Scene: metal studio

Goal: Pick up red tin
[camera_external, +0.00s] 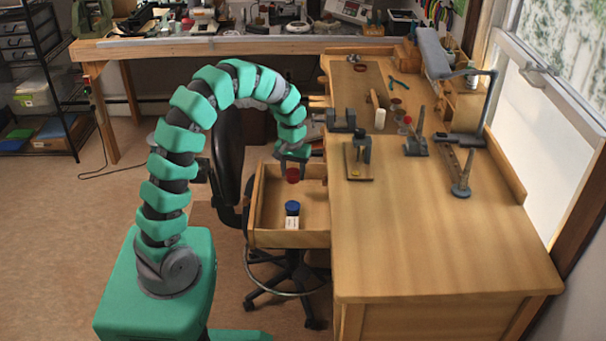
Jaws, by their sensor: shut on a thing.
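The red tin (292,175) is a small red cylinder over the far part of the open wooden drawer (262,239). My gripper (292,164) points down from the end of my green arm and is shut on the red tin. The fingertips are small in this view and partly hidden by the tin and the arm's end. I cannot tell whether the tin still touches the drawer floor or hangs just above it.
A blue-lidded tin (292,208) and a small white box (292,222) are in the drawer nearer the front. The wooden workbench (430,230) stands to the right, with tools towards its far end. A dark chair (229,160) stands behind the drawer's left side.

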